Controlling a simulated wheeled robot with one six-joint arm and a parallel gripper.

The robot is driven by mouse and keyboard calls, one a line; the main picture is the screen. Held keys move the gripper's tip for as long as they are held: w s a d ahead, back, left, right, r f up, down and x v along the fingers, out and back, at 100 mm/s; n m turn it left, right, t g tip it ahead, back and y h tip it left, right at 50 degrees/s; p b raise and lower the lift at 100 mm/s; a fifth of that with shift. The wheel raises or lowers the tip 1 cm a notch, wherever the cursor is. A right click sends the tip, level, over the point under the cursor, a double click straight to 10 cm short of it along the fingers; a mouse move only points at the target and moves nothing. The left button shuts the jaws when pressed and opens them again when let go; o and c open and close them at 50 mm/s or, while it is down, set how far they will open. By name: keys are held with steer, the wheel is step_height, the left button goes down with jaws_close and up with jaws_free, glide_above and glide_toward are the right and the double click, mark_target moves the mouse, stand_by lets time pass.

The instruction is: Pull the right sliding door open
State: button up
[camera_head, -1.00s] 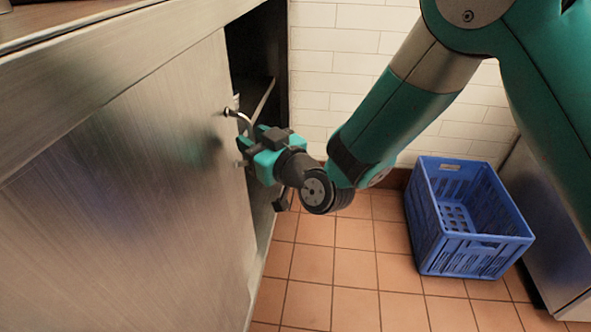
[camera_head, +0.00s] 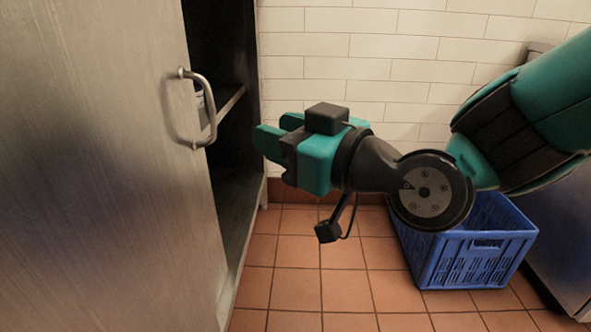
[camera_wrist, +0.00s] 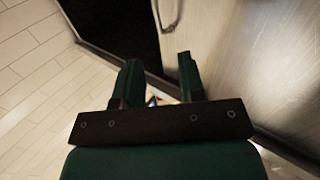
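The steel sliding door (camera_head: 95,170) fills the left of the head view, with a dark gap open at its right edge. Its curved metal bar handle (camera_head: 212,110) sits near that edge and is free of my gripper. My gripper (camera_head: 272,132) is to the right of the handle, apart from it, with its fingers pointing left. In the wrist view, my gripper's two fingers (camera_wrist: 160,80) stand apart with nothing between them. The door (camera_wrist: 240,60) and the handle (camera_wrist: 168,14) show beyond the fingers there.
The dark cabinet opening (camera_head: 222,60) shows a shelf (camera_head: 228,100) with a pale object on it, partly hidden by the handle. A blue crate (camera_head: 480,255) stands on the tiled floor at right. A white tiled wall (camera_head: 400,60) is behind. Floor in front of the cabinet is clear.

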steer(key=shift+b+v, duration=0.9)
steer(key=shift+b, duration=0.5)
steer(key=shift+w+d+r, duration=0.1)
steer(key=shift+w, duration=0.05)
steer(key=s+d+r+m+g+h+p, duration=0.3)
steer(key=s+d+r+g+h+p, duration=0.8)
steer(key=p, duration=1.4)
step_height(320, 180, up, 35)
steer(key=s+d+g+y+p, duration=0.1)
steer(key=s+y+p, duration=0.1)
steer(key=p, duration=3.3)
steer(key=shift+s+g, duration=0.3)
